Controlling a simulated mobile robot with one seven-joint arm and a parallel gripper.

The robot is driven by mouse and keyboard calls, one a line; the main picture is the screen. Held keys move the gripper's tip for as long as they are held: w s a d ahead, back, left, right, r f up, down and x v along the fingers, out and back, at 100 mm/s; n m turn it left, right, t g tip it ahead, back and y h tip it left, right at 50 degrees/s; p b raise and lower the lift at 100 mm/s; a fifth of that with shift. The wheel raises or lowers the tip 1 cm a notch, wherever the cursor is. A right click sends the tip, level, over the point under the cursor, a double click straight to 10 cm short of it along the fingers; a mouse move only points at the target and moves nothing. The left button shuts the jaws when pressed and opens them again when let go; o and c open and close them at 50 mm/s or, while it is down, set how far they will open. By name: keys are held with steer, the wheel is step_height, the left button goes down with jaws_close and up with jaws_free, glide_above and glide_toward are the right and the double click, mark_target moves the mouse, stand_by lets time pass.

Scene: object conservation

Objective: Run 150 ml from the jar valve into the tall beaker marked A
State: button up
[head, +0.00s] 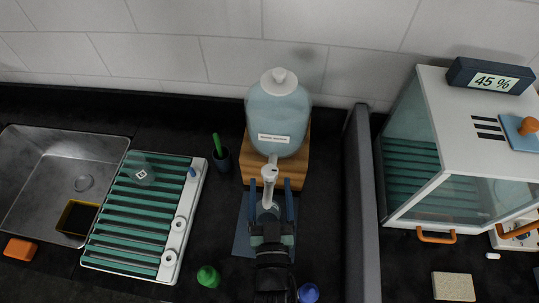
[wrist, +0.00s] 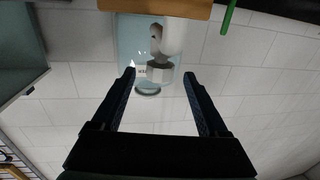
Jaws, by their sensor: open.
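The pale blue jar (head: 278,115) with a white lid stands on a wooden block (head: 247,165) against the wall. Its white valve (head: 269,172) points toward me at the front; the wrist view, seen upside down, shows the white valve body (wrist: 173,38) and a grey knob. My gripper (head: 270,184) is open, its two fingers on either side of the valve area. In the wrist view my gripper (wrist: 160,74) has nothing visibly clamped. A clear glass vessel (head: 139,172) with a white label is on the green rack; its letter is unreadable. Whatever stands below the valve is mostly hidden by my gripper.
A blue-grey mat (head: 242,238) lies under my gripper. A green rack (head: 130,225) and steel sink (head: 55,175) are left. A dark cup (head: 222,160) with a green stick stands beside the block. A grey divider (head: 361,210) and glass-fronted cabinet (head: 440,150) are right. Green (head: 208,276) and blue (head: 308,292) caps lie in front.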

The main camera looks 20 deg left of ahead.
steer(key=p+x, duration=0.1)
steer(key=x, duration=0.6)
steer(key=shift+w+a+p, duration=0.1)
steer(key=shift+w+p, duration=0.05)
steer(key=shift+p, duration=0.15)
steer(key=shift+c, duration=0.4)
jaws_close()
